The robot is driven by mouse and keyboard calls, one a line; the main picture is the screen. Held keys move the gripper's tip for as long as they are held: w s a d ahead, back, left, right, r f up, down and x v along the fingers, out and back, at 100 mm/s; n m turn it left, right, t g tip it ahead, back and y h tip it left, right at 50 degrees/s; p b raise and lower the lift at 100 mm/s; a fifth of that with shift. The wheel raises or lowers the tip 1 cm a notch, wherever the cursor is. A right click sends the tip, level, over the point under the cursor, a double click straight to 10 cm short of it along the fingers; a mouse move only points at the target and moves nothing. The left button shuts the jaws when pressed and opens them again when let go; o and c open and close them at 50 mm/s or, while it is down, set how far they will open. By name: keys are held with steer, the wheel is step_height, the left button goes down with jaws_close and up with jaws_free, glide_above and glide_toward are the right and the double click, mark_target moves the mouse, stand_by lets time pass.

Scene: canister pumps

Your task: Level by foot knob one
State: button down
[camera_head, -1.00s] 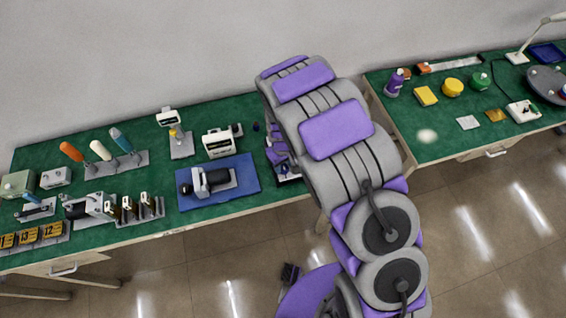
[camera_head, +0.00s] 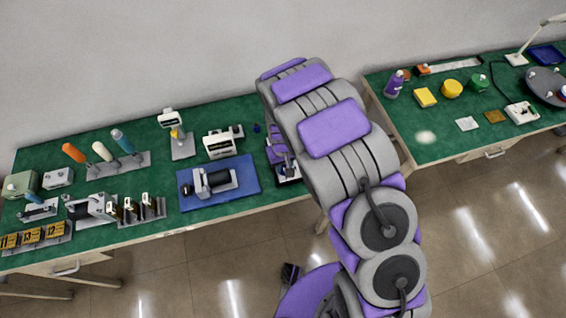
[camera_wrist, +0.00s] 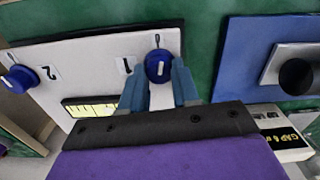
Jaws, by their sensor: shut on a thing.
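In the wrist view, foot knob one (camera_wrist: 158,66) is a round blue knob with a white mark, beside the printed "1" on a pale plate (camera_wrist: 90,60). My gripper (camera_wrist: 160,84) is shut on this knob, its two grey-blue fingers on either side of it. Foot knob two (camera_wrist: 20,78), also blue with a white mark, stands at the left by the printed "2". A yellow level display (camera_wrist: 90,107) with dark marks shows partly behind my gripper. In the head view my arm hides most of the plate; only an edge (camera_head: 289,180) shows.
A blue mat (camera_head: 250,185) with a dark cylinder in a metal holder (camera_head: 212,182) lies left of my arm. A white-faced device (camera_head: 218,144) stands behind it. Tools on stands fill the green bench's left side. A second bench (camera_head: 440,145) stands to the right.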

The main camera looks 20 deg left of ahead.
mark_target(283, 166)
steer(key=m+p, duration=0.2)
steer(key=m, duration=0.4)
steer(key=m+p, duration=0.1)
steer(key=m, duration=0.5)
steer(key=shift+m+p, duration=0.3)
stand_by(0.4)
steer(key=c, duration=0.8)
jaws_free()
steer(key=shift+a, duration=0.15)
steer(key=shift+r, duration=0.4)
step_height(283, 166, up, 16)
steer(key=shift+w+r+p, duration=0.1)
steer(key=shift+r+p, duration=0.1)
steer(key=shift+p, duration=0.2)
